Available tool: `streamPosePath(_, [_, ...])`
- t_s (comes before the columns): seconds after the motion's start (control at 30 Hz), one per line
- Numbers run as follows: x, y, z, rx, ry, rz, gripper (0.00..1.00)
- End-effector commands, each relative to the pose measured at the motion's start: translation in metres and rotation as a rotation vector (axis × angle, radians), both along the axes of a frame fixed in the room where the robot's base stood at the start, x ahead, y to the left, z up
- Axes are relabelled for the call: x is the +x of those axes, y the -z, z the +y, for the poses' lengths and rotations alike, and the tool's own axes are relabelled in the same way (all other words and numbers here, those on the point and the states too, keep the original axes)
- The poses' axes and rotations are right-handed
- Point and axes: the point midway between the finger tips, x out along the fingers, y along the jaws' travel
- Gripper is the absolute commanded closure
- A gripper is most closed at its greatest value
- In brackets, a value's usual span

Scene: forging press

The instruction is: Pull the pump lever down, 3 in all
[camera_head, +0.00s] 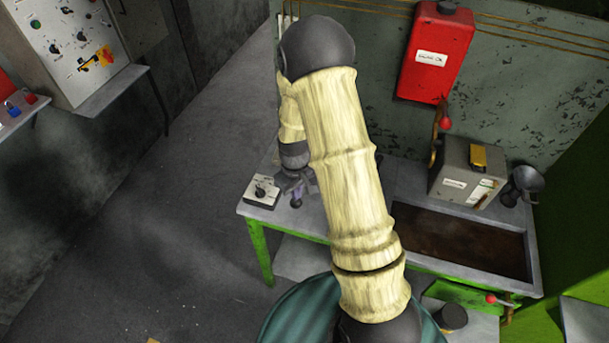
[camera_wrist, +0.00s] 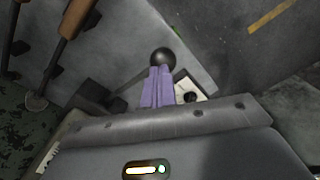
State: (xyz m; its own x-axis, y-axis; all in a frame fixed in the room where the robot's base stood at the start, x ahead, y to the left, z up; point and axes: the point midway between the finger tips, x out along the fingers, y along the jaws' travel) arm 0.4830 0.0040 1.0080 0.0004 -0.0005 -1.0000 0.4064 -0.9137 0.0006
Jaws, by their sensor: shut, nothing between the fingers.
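My gripper (camera_head: 297,192) is at the left end of the workbench, partly hidden by my arm in the head view. In the wrist view its purple fingers (camera_wrist: 157,75) are shut together with nothing between them. A dark ball knob (camera_wrist: 162,57) shows right at the fingertips; whether they touch it I cannot tell. A dark bar runs beside the fingers at the left, and I cannot tell if it joins the knob. No lever is labelled as the pump lever. A red-knobbed lever (camera_head: 445,123) stands below the red tank, and another red-knobbed lever (camera_head: 491,299) is at the bench front.
A white dial box (camera_head: 262,192) sits on the bench's left corner. A red tank (camera_head: 435,52) hangs on the wall. A grey box (camera_head: 466,173) and a dark funnel (camera_head: 522,183) stand behind the brown tray (camera_head: 531,262). Wood-handled tools (camera_wrist: 75,18) show in the wrist view. The left floor is clear.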

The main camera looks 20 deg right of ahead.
Motion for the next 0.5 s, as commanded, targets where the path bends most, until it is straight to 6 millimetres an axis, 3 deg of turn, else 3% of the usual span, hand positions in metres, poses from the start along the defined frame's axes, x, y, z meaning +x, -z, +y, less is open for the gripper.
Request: streamPosePath(0.5, [0.007,-0.051,-0.005,0.001,0.000,0.001,1.00])
